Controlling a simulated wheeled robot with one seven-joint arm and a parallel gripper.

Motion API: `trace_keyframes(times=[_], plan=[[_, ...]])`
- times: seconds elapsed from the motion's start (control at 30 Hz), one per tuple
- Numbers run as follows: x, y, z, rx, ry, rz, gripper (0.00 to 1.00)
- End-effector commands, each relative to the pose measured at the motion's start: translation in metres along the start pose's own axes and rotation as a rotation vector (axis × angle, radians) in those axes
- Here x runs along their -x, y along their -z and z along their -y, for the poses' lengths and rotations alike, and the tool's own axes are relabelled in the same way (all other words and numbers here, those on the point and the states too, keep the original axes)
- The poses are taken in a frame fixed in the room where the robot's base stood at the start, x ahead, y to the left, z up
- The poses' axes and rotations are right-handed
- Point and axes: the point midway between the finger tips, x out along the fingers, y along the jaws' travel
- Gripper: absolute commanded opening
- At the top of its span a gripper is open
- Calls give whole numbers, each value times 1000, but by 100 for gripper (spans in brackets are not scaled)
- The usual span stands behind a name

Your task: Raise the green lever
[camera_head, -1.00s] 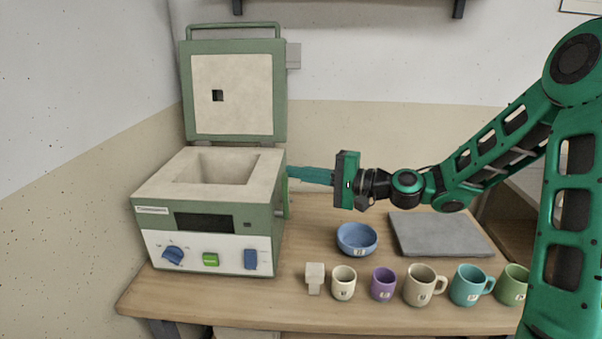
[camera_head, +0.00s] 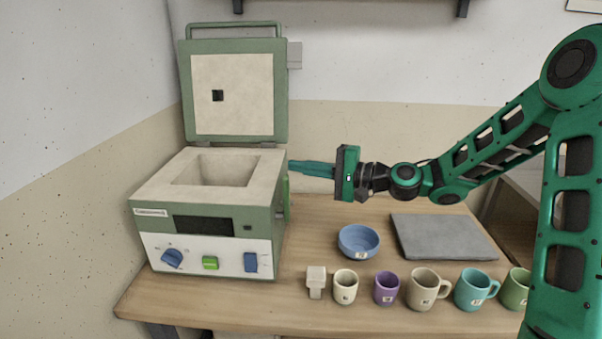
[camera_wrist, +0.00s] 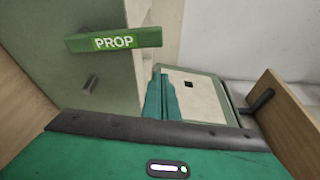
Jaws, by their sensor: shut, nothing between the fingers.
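The green lever, marked PROP (camera_wrist: 113,40), sticks out from the right side wall of the kiln and lies to the left of my fingers in the wrist view. In the head view a thin upright green strip of it (camera_head: 286,196) shows at the kiln's right side. The kiln (camera_head: 208,215) stands at the left of the table with its lid (camera_head: 233,95) open. My gripper (camera_head: 292,167) is shut and empty, its fingers pointing left, level with the kiln's top right edge. It also shows in the wrist view (camera_wrist: 159,72). No contact with the lever is visible.
A blue bowl (camera_head: 358,241), a grey slab (camera_head: 442,236), a pale block (camera_head: 316,280) and a row of mugs (camera_head: 421,288) stand on the table (camera_head: 300,220) right of the kiln. A short dark peg (camera_wrist: 90,84) sits near the lever on the kiln wall.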

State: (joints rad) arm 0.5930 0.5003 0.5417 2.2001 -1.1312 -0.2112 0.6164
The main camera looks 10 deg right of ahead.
Motion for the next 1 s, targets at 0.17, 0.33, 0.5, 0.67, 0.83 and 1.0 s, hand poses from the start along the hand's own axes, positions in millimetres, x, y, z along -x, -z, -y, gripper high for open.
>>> trace_keyframes(times=[0.17,0.33,0.5,0.67,0.83,1.0], plan=[[36,2,-3,-1,-1,-7,0],[69,3,-5,-2,-1,-9,0],[92,4,-6,0,1,-10,0],[103,4,-7,-1,0,-10,0],[104,4,-7,0,1,-9,0],[104,4,-7,0,0,-9,0]])
